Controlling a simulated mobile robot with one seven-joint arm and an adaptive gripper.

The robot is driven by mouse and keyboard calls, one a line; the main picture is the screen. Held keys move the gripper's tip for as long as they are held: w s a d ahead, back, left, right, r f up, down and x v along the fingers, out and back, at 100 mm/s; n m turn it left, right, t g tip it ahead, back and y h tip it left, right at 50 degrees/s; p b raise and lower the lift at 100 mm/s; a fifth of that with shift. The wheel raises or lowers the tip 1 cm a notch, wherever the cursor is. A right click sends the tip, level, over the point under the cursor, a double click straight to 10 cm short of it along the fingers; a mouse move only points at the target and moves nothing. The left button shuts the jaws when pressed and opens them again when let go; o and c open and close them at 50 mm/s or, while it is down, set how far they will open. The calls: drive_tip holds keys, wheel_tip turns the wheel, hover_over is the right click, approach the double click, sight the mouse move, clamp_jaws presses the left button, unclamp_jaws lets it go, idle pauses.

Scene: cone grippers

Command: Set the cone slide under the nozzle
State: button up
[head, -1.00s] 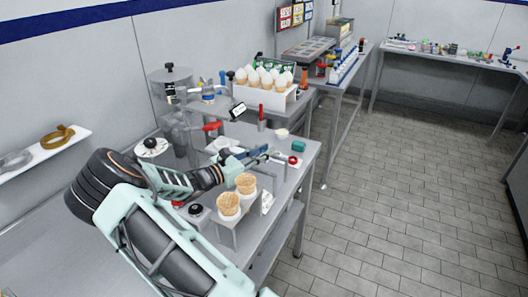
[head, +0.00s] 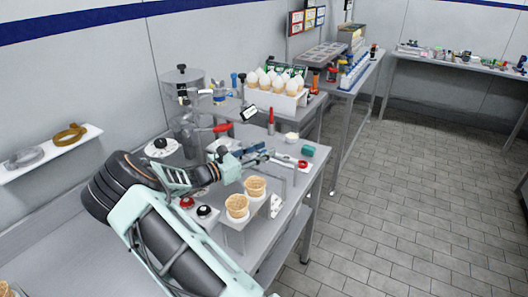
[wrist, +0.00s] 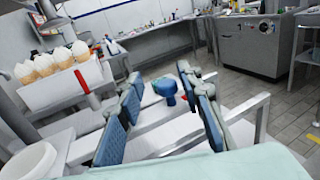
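My gripper (head: 262,156) reaches over the steel work table in the head view, beyond two waffle cones. In the wrist view my gripper (wrist: 165,112) has its two blue-padded fingers apart. A blue knob (wrist: 167,90) shows between and beyond them, seemingly not touched. Pale rails (wrist: 240,108) run across below it; they may belong to the cone slide, but I cannot tell for sure. The waffle cones (head: 237,206) (head: 255,187) stand upright in a grey holder. The dispenser (head: 187,130) with a red lever (head: 222,128) stands behind my gripper; its nozzle cannot be made out.
A white rack of filled cones (head: 275,97) stands at the back, also in the wrist view (wrist: 65,85). The tiled floor right is clear.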

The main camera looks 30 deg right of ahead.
drive_tip(key=shift+s, duration=0.1)
drive_tip(key=s+a, duration=0.1)
drive_tip(key=a, duration=1)
drive_tip(key=shift+s+a, duration=0.35)
drive_tip(key=shift+r, duration=0.1)
